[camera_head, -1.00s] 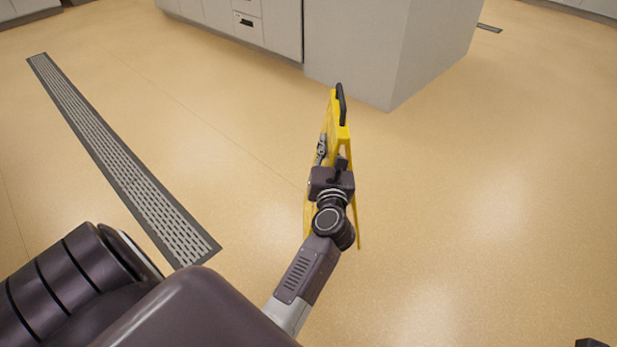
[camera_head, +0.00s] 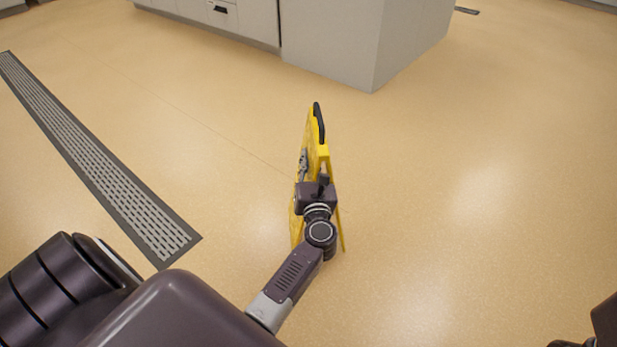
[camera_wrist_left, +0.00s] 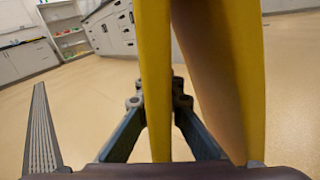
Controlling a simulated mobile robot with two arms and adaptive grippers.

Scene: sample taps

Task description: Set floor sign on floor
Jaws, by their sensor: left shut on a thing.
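The yellow floor sign (camera_head: 309,135) is in the middle of the head view, seen nearly edge-on, with a black handle (camera_head: 319,122) at its top. My left gripper (camera_head: 303,165) is shut on one panel of the sign. In the left wrist view the gripper's fingers (camera_wrist_left: 160,103) meet around the yellow panel (camera_wrist_left: 155,60), and the second panel (camera_wrist_left: 222,70) spreads to the right. The sign looks upright with its panels a little apart. Whether its lower edges touch the floor (camera_head: 440,220) cannot be told. A dark part of my right arm shows at the lower right; its gripper is not clearly visible.
A long metal floor drain (camera_head: 95,150) runs along the left. A grey cabinet block (camera_head: 335,40) stands beyond the sign. Shelves with small items (camera_wrist_left: 68,32) show in the left wrist view. The floor to the right is open.

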